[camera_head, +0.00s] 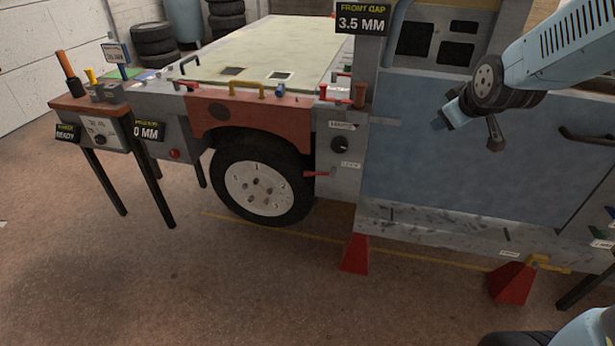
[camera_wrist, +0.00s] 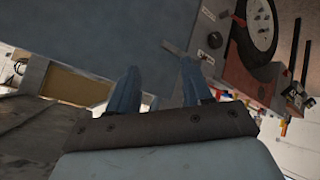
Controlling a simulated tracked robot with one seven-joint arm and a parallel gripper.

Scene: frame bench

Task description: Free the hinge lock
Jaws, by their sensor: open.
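My gripper (camera_head: 470,127) is open and empty in front of the blue-grey door panel (camera_head: 430,185), at its upper part. In the wrist view its two blue fingers (camera_wrist: 160,88) stand apart, with the panel behind them. A grey post left of the panel carries a black knob (camera_head: 339,144) and, lower down, a red lever (camera_head: 317,174) pointing left towards the wheel. My gripper is up and to the right of both.
A wheel (camera_head: 262,188) sits under a red fender (camera_head: 250,117). Red stands (camera_head: 356,254) are under the frame. A yellow handle (camera_head: 545,264) is low on the right. A tool bench (camera_head: 97,105) stands left. A display (camera_head: 361,18) reads front gap 3.5 MM.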

